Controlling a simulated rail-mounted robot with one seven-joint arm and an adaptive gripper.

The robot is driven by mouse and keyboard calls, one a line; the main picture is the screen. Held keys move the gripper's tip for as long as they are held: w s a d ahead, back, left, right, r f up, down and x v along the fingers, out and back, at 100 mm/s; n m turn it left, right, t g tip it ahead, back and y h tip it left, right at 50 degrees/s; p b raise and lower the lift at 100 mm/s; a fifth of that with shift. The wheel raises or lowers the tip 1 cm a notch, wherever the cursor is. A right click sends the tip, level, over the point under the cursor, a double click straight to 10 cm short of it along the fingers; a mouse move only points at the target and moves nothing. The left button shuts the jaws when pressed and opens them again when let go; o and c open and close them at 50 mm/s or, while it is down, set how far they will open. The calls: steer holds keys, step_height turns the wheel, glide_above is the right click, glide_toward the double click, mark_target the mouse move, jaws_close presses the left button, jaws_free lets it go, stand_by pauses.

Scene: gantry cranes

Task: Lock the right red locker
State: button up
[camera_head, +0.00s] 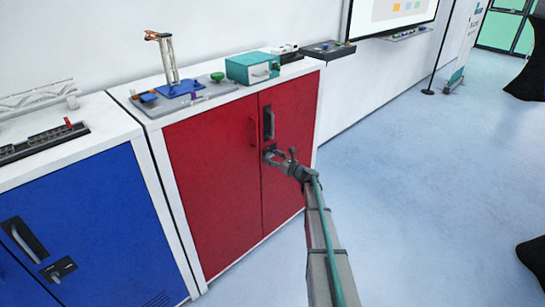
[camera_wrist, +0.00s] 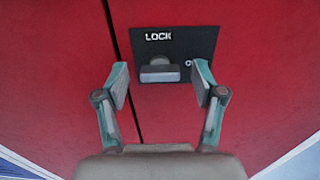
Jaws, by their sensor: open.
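The red locker (camera_head: 212,170) has two closed doors under a white top. Its right door (camera_head: 291,105) carries a dark upright handle (camera_head: 268,122) with the lock just below. In the wrist view a black plate (camera_wrist: 200,42) marked "LOCK" bears a grey lock knob (camera_wrist: 159,73), its wide side level. A small round mark sits to the knob's right. My gripper (camera_wrist: 161,82) is open, one finger on each side of the knob in the picture; contact is not visible. In the head view my gripper (camera_head: 273,156) is at the lock and partly hides it.
A blue locker (camera_head: 100,220) with a dark handle and lock stands left of the red one.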

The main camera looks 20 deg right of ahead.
steer(key=shift+w+a, duration=0.15)
steer(key=shift+w, duration=0.25)
steer(key=shift+c, duration=0.2)
steer(key=c, duration=1.1)
steer(key=shift+f+b, duration=0.15)
steer(key=shift+b, duration=0.35)
steer(key=shift+s+a+f+n+b, duration=0.1)
steer(key=shift+n+b, duration=4.35)
steer(key=shift+b, duration=2)
steer(key=shift+a+f+n+b, duration=0.1)
steer(key=shift+n+b, duration=4.35)
steer(key=shift+b, duration=2)
steer(key=shift+r, duration=0.1)
